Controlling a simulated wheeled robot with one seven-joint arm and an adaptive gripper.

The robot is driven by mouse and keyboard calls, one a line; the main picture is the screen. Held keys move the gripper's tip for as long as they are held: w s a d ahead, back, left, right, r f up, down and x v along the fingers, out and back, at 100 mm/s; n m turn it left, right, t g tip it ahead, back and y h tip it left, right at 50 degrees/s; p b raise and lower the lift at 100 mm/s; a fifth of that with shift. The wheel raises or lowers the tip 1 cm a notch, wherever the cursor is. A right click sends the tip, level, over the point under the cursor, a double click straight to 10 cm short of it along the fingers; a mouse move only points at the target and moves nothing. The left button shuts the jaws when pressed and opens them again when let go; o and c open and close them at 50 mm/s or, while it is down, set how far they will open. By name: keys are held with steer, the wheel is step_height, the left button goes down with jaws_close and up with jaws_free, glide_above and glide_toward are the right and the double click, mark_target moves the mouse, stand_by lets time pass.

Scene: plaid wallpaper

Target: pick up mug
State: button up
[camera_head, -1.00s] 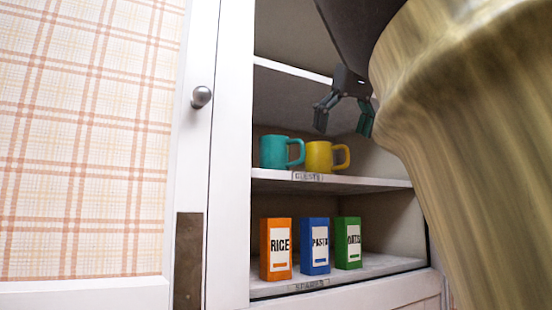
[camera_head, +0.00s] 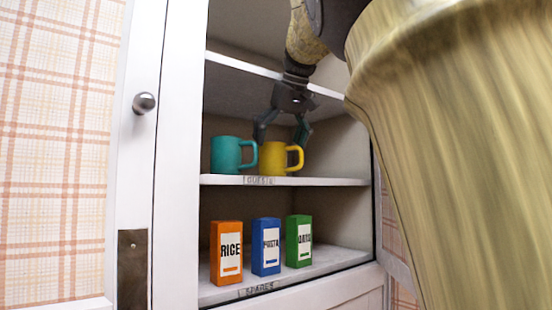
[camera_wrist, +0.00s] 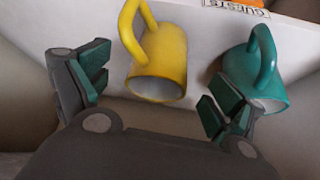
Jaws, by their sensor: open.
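Two mugs stand side by side on the cabinet's middle shelf. The teal mug (camera_head: 226,155) is on the left and the yellow mug (camera_head: 274,158) on the right, both with handles to the right. My gripper (camera_head: 282,140) is open and empty, just above and around the top of the yellow mug in the head view. In the wrist view the yellow mug (camera_wrist: 160,62) lies between the two spread fingers of my gripper (camera_wrist: 152,92), and the teal mug (camera_wrist: 262,72) is beside and partly behind one finger. I cannot tell whether that finger touches it.
The middle shelf (camera_head: 330,182) bears a label at its front edge. An upper shelf (camera_head: 240,61) is close above my gripper. Below stand an orange rice box (camera_head: 227,252), a blue pasta box (camera_head: 266,247) and a green box (camera_head: 299,241). A white door edge with a knob (camera_head: 144,103) is left.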

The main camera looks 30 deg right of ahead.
mark_target(273, 156)
steer(key=shift+w+r+p, duration=0.1)
steer(key=shift+w+p, duration=0.35)
steer(key=x, duration=0.5)
steer(key=shift+f, duration=0.2)
steer(key=shift+c, duration=1)
steer(key=c, duration=1)
steer(key=shift+c, duration=0.5)
steer(key=shift+r, duration=0.25)
